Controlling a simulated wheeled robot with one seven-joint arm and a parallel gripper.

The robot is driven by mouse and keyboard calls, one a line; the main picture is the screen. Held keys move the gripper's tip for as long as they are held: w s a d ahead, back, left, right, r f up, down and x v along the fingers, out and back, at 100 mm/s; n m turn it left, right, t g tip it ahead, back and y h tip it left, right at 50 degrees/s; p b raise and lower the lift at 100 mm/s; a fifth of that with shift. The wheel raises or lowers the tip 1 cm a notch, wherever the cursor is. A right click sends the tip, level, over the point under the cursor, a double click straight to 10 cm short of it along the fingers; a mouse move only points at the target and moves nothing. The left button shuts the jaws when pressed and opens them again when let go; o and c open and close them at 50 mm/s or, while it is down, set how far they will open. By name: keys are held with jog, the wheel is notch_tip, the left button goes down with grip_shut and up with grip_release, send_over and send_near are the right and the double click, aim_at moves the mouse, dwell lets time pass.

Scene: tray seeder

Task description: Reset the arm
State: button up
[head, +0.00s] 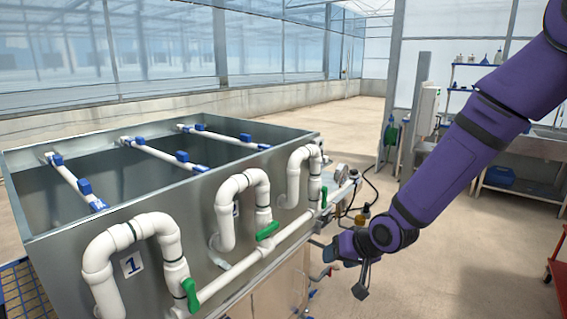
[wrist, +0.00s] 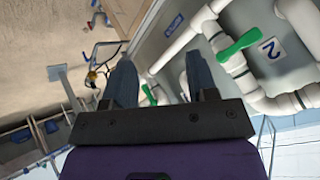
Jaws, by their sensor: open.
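My purple arm reaches down from the upper right in the head view. My gripper (head: 345,268) is beside the front pipework of the metal tank (head: 60,250), near its right end. In the wrist view my gripper (wrist: 160,72) shows two dark fingers spread apart with nothing between them. White pipes and a green valve handle (wrist: 237,47) lie beyond and to the right of the fingers, with a label "2" (wrist: 269,48) next to them. I cannot tell from these views whether a finger touches a pipe.
White pipe loops with green valve handles (head: 267,231) run along the tank's front, and a label "1" (head: 132,264) is on it. A gauge (head: 341,171) and cables sit at the tank's right end. A sink bench (head: 525,150) stands far right. Floor between is open.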

jog(key=s+d+r+h, duration=0.3)
jog(key=s+d+r, duration=0.1)
jog(key=d+r, duration=0.25)
jog(key=s+d+r+h, duration=0.3)
jog(key=s+d+r, duration=0.15)
jog(key=r, duration=0.35)
jog(key=s+d+r, duration=0.3)
jog(key=s+r, duration=0.2)
jog(key=s, duration=0.3)
jog(key=s+d+r, duration=0.3)
jog(key=s+r, duration=0.3)
jog(key=s, duration=0.3)
jog(key=shift+s+m+g+y, duration=0.25)
jog(key=shift+m+g+y, duration=0.05)
jog(key=shift+m, duration=0.1)
jog(key=shift+a, duration=0.15)
